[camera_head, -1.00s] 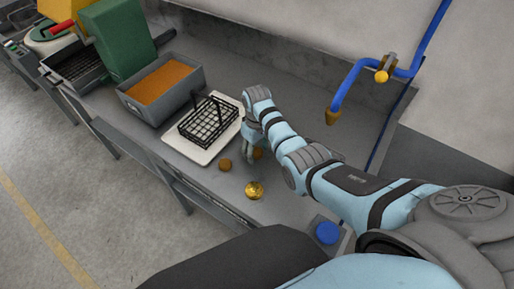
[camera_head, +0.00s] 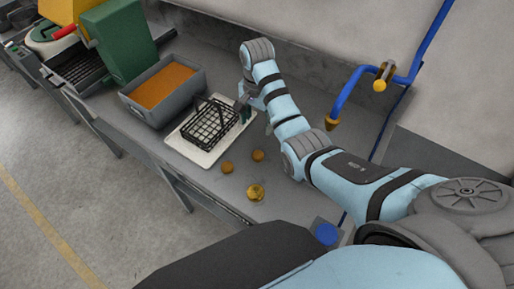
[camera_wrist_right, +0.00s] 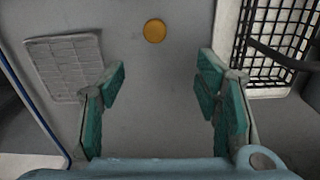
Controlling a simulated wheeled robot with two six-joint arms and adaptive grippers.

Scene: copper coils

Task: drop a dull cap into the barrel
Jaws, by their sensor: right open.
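Two dull brown caps lie on the grey bench in the head view, one left (camera_head: 226,168) and one right (camera_head: 258,155). A shinier gold cap (camera_head: 255,192) lies nearer me. In the right wrist view one orange-brown cap (camera_wrist_right: 154,31) lies on the bench beyond the fingertips; I cannot tell which it is. My right gripper (camera_head: 246,108) is beside the wire basket's right end. Its teal fingers are apart and empty in the wrist view (camera_wrist_right: 162,78). I cannot clearly identify the barrel. My left gripper is not in view.
A black wire basket (camera_head: 205,128) stands on a white board (camera_head: 188,147). Behind it is a grey bin (camera_head: 145,110) of orange granules. A green machine (camera_head: 118,38) stands farther left. A blue pipe (camera_head: 345,90) hangs at right. The bench around the caps is clear.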

